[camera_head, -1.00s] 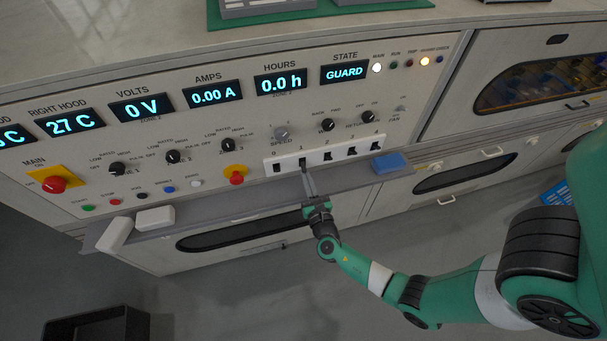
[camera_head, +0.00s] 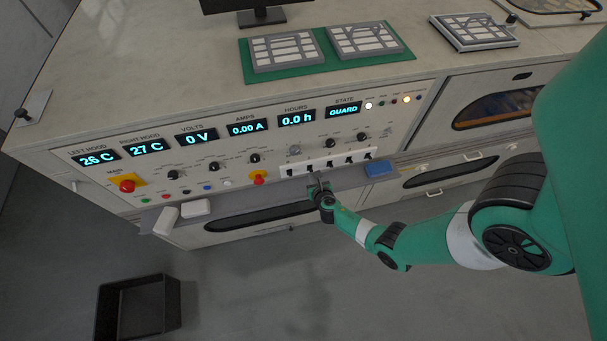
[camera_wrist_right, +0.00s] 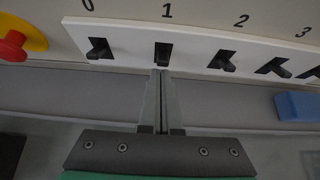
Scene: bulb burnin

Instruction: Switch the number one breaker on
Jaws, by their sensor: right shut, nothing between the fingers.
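The number one breaker (camera_wrist_right: 163,53) is a black switch under the label 1 on a white strip (camera_wrist_right: 130,36). In the head view the same strip (camera_head: 329,163) holds a row of black breakers, at the lower right of the panel. My right gripper (camera_wrist_right: 160,73) is shut and empty, its tips just below the number one breaker; I cannot tell whether they touch it. In the head view the right gripper (camera_head: 314,176) is in front of the strip. The lever's exact position is unclear. My left gripper is not in view.
A grey ledge (camera_wrist_right: 60,92) runs below the strip. A blue block (camera_wrist_right: 298,106) lies on it to the right. A red knob on a yellow plate (camera_head: 258,178) is to the left of the strip. The state display (camera_head: 344,110) reads GUARD. A black bin (camera_head: 137,305) stands on the floor.

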